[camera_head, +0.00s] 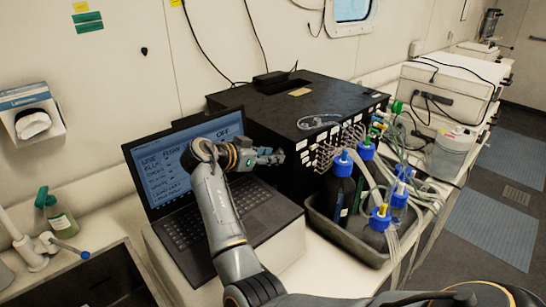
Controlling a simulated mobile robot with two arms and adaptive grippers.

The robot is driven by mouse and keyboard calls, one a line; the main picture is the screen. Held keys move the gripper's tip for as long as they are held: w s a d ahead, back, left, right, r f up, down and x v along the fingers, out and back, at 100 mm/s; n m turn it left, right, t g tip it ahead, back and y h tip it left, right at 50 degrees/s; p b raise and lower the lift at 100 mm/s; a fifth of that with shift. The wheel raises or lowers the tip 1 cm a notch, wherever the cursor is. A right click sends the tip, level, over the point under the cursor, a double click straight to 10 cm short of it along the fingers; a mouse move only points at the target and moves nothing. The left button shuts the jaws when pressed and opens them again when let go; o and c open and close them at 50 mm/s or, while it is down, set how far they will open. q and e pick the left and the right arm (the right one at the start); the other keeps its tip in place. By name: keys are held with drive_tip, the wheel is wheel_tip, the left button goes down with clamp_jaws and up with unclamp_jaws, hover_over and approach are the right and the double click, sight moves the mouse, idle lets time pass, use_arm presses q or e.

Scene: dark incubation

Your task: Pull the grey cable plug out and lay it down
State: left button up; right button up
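Many thin tubes and connectors (335,150) crowd the right-hand front face of the box.
A sink (85,283) is at lower left. A translucent canister (452,155) stands at the right. Little bare bench (320,272) shows in front.

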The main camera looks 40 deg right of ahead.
idle(0.3)
clamp_jaws()
drive_tip(key=shift+a+f, duration=0.1)
drive_tip(key=shift+a, duration=0.1)
drive_tip(key=shift+s+a+b, duration=0.15)
drive_tip(key=shift+a+b, duration=0.15)
drive_tip(key=shift+a, duration=1.1)
drive_tip(key=shift+s+a+b, duration=0.15)
drive_tip(key=shift+a+b, duration=0.15)
drive_tip(key=shift+a, duration=1.1)
